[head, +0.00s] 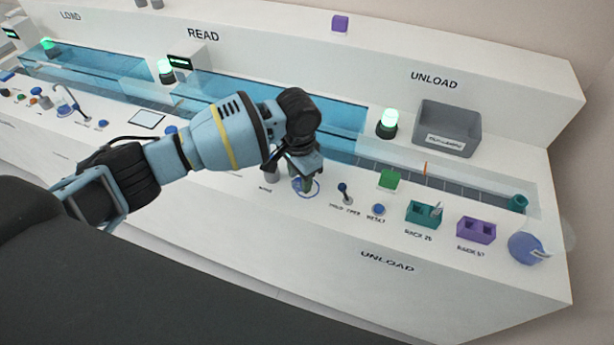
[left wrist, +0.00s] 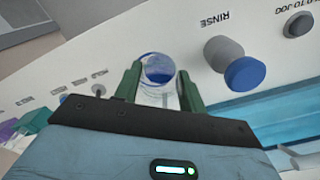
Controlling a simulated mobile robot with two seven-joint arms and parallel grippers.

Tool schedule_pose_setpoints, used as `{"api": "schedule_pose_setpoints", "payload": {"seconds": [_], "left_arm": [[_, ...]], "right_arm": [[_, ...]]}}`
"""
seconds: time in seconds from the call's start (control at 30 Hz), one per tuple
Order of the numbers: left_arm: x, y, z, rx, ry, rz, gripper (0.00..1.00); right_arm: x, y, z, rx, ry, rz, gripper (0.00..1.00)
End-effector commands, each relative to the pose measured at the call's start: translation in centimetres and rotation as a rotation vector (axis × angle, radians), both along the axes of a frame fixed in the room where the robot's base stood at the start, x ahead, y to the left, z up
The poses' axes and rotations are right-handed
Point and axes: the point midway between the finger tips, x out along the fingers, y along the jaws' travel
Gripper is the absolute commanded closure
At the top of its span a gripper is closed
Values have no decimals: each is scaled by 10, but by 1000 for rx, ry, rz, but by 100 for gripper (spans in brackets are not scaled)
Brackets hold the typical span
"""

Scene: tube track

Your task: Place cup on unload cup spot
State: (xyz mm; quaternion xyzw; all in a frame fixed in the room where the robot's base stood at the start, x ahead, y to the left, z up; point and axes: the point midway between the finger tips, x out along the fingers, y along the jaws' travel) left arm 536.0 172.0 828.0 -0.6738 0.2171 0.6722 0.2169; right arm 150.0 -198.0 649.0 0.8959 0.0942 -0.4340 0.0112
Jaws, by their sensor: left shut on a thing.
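My left gripper (head: 304,184) points down over the counter in the UNLOAD section. In the left wrist view its green fingers (left wrist: 157,88) are shut on a clear cup (left wrist: 170,97), with blue showing at its far end. A blue ring marking (head: 317,190), probably the cup spot, lies on the counter around the fingertips in the head view. The gripper hides most of the cup there, and I cannot tell whether the cup touches the counter. My right gripper is not in view.
Right of the gripper stand a small joystick (head: 343,190), a blue button (head: 378,209), a teal rack (head: 422,213) and a purple rack (head: 476,230). A grey bin (head: 447,128) is behind. In the wrist view a blue-capped knob (left wrist: 244,73) stands close by the RINSE label.

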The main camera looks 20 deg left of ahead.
Motion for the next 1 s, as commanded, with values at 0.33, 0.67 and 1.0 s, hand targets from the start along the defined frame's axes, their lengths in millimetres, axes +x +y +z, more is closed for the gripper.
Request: {"api": "schedule_pose_setpoints", "payload": {"seconds": [0.33,0.67,1.0], "left_arm": [[12,-13,-15,0,-1,0,82],[12,-14,-18,-1,-1,0,82],[12,-14,-18,-1,-1,0,38]], "right_arm": [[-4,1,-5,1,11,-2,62],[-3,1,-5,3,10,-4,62],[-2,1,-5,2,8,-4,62]]}}
